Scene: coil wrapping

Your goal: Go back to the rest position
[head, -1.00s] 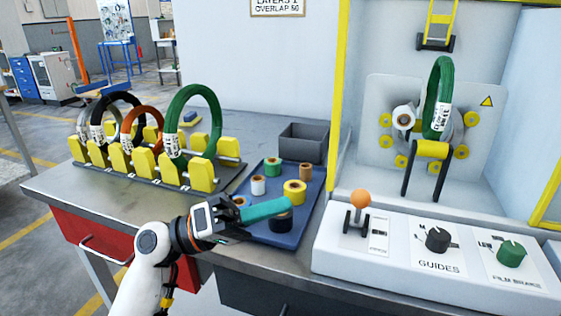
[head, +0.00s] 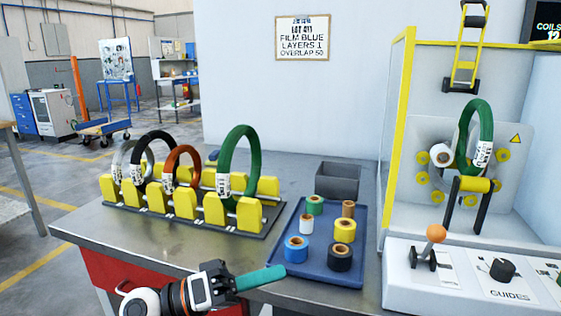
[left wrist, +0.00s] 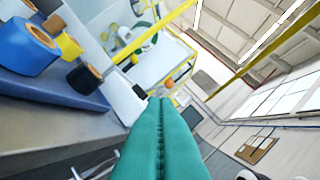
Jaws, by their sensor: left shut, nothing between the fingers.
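My left gripper (head: 262,279) is low in the head view, in front of the table's near edge, with its teal fingers closed together. In the left wrist view the two teal fingers (left wrist: 160,140) lie side by side with nothing between them. The fingers are left of and apart from the blue tray (head: 328,273). A blue roll (head: 296,249) on that tray is nearest to the fingertips; it also shows in the left wrist view (left wrist: 25,45). My right gripper is not in the head view.
A rack with yellow blocks (head: 216,212) holds several coils, including a green coil (head: 240,150). A grey bin (head: 337,180) stands behind the tray. At the right, the wrapping machine (head: 402,120) holds another green coil (head: 486,128). An orange-knobbed lever (head: 436,234) rises from its panel.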

